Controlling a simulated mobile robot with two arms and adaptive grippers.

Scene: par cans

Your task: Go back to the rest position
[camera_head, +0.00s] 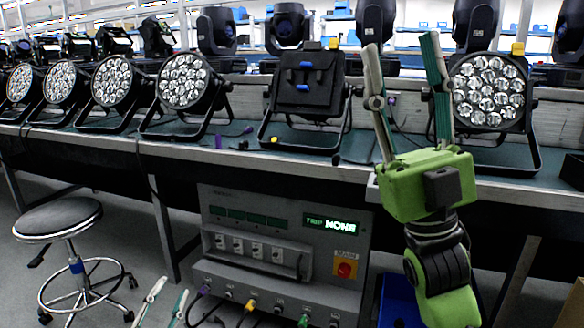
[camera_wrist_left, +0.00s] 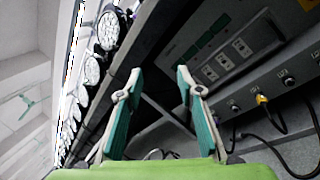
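My right gripper (camera_head: 400,44) is green and raised at the right of the head view, its fingers pointing up in front of the bench (camera_head: 330,165). Its fingers are spread apart with nothing between them. My left gripper (camera_head: 171,288) shows only by its fingers at the bottom of the head view, low in front of the grey control box (camera_head: 232,272). In the left wrist view its two fingers (camera_wrist_left: 159,70) are apart and empty, with the control box to their right. Neither gripper is seen touching anything.
Several par cans (camera_head: 185,80) stand along the bench, one (camera_head: 488,92) behind my right gripper. A black lamp (camera_head: 306,84) faces away at the middle. A round stool (camera_head: 58,218) stands at left. Cables (camera_head: 248,308) plug into the control box front. Floor shows around the stool.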

